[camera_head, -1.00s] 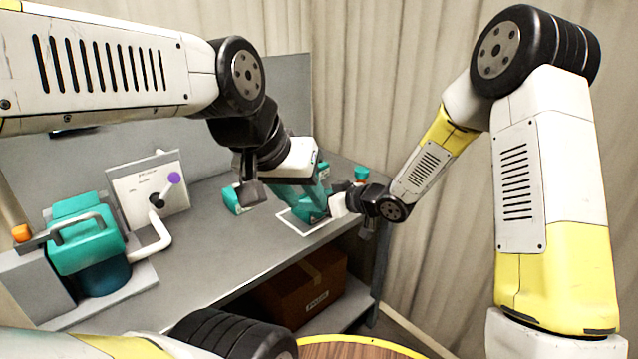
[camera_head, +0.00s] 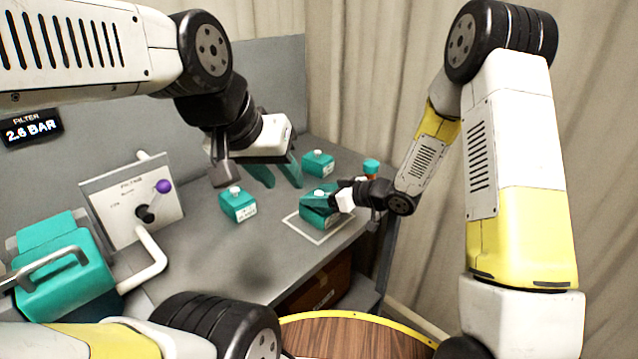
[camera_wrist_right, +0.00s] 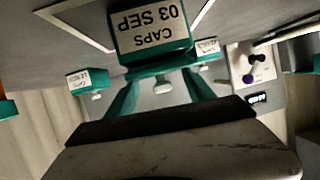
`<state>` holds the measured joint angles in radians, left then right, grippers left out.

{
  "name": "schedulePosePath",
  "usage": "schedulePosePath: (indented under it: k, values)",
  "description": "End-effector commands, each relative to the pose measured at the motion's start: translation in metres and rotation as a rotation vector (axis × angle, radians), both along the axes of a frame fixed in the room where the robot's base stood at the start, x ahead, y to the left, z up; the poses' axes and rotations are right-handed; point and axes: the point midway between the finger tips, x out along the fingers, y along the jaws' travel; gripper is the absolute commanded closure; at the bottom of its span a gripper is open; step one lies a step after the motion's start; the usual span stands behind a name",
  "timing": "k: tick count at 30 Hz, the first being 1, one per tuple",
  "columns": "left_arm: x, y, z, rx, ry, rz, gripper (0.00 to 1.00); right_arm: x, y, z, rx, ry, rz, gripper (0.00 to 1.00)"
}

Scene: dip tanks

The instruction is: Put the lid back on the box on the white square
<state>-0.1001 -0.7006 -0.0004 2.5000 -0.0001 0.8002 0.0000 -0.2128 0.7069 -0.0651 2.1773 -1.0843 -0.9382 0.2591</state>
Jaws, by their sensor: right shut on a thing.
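A teal box (camera_head: 318,219) stands inside the white square (camera_head: 349,232) on the grey bench. In the right wrist view the box (camera_wrist_right: 153,32) carries a label reading "CAPS 03 SEP". A teal lid (camera_wrist_right: 160,66) with a white knob (camera_wrist_right: 163,87) lies over its top; I cannot tell whether it is fully seated. My right gripper (camera_wrist_right: 162,82) is shut on the lid, one teal finger on each side of the knob. In the head view the right gripper (camera_head: 320,203) partly hides the box top. My left gripper (camera_head: 277,174) is open and empty, left of the box.
Two other lidded teal boxes stand nearby, one left of the square (camera_head: 238,206) and one behind it (camera_head: 318,163). A panel with a purple-knobbed lever (camera_head: 163,187) and a teal tank (camera_head: 65,270) are at left.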

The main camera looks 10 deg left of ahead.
Motion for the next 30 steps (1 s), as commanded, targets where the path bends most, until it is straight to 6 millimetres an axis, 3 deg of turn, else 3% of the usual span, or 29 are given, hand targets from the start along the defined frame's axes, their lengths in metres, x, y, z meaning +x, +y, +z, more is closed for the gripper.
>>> schedulePosePath:
  k: [17,18,20,21,30]
  values:
    - [0.0001,-0.0001,-0.0002,0.0,0.0,0.0,0.64,-0.0003,-0.0019,-0.0104,0.001,-0.001,0.002,0.9]
    - [0.0001,-0.0001,-0.0002,0.0,0.0,0.0,0.64,-0.0003,-0.002,-0.0102,0.0,-0.001,0.001,0.32]
    - [0.0001,-0.0001,-0.0002,0.0,0.0,0.0,0.64,-0.0004,-0.002,-0.0105,-0.001,0.0,0.002,0.21]
    - [0.0001,-0.0001,-0.0002,0.0,0.0,0.0,0.64,-0.0006,-0.002,-0.0106,-0.001,0.0,0.002,0.16]
    - [0.0001,-0.0001,-0.0002,0.0,0.0,0.0,0.64,-0.0011,-0.002,-0.0106,-0.002,0.002,0.002,0.16]
